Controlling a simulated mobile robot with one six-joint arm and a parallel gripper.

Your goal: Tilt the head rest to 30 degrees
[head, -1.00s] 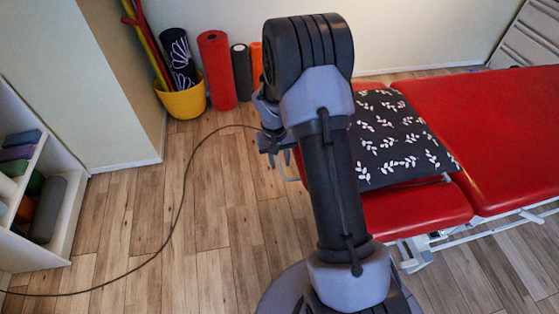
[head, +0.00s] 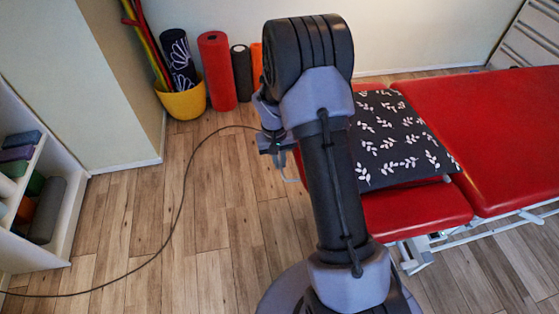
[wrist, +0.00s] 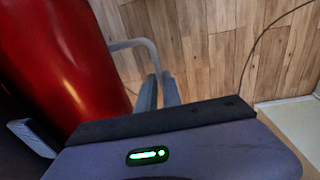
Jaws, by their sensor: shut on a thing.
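The head rest (head: 415,208) is the red padded end section of the treatment table, partly hidden behind my arm in the head view. It also shows as a red pad (wrist: 55,65) in the wrist view. A grey bent bar handle (wrist: 130,44) stands out from its end. My gripper (wrist: 159,92) is shut on this handle at the bar's lower end. In the head view my gripper (head: 277,148) is beside the left end of the head rest, partly covered by my arm. I cannot read the tilt angle exactly.
A dark pillow with white leaves (head: 400,140) lies on the head rest. The long red table section (head: 490,120) extends right. A cable (head: 183,190) crosses the wooden floor. A yellow bucket (head: 183,103), upright rolls and a shelf (head: 70,215) stand farther left. The floor between is open.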

